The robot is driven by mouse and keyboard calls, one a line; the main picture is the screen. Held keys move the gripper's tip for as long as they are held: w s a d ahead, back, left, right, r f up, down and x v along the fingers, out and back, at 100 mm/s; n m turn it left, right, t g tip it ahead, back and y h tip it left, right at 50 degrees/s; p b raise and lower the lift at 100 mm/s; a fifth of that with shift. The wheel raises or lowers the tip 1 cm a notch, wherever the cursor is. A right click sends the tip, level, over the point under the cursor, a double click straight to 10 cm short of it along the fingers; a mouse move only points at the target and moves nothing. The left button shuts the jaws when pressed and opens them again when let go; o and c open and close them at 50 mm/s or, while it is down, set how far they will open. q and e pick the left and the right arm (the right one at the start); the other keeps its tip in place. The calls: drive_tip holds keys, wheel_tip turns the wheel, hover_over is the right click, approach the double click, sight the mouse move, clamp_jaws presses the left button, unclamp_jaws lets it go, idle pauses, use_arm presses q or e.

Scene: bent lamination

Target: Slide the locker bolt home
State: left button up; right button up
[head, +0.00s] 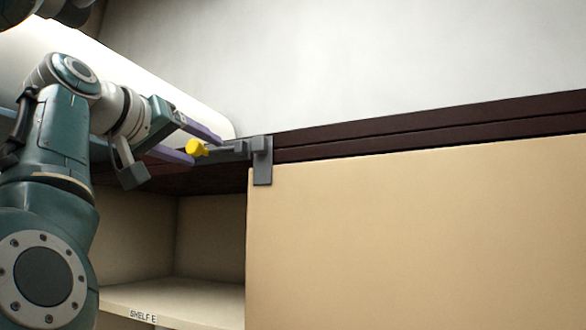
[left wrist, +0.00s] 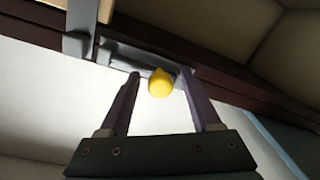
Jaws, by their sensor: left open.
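The bolt's yellow knob (head: 197,148) sits at the left end of a grey bolt and its mount (head: 236,150), at the top left corner of the tan locker door. A grey bracket (head: 262,161) is fixed at that corner. My left gripper (head: 206,150) is open, its purple fingers at the knob. In the left wrist view the yellow knob (left wrist: 160,83) lies between the two open fingertips (left wrist: 160,74), with a gap visible on each side. The grey mount (left wrist: 135,62) shows behind it. My right gripper is not in view.
The tan door (head: 415,235) fills the right side. Left of it is an open compartment with a shelf labelled "SHELF E" (head: 180,298). A dark brown rail (head: 430,127) runs along the top. A white rounded body (head: 130,75) lies behind my arm.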

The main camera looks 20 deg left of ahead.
use_arm(q)
drive_tip(key=shift+w, duration=0.15)
clamp_jaws()
idle(0.5)
idle(0.9)
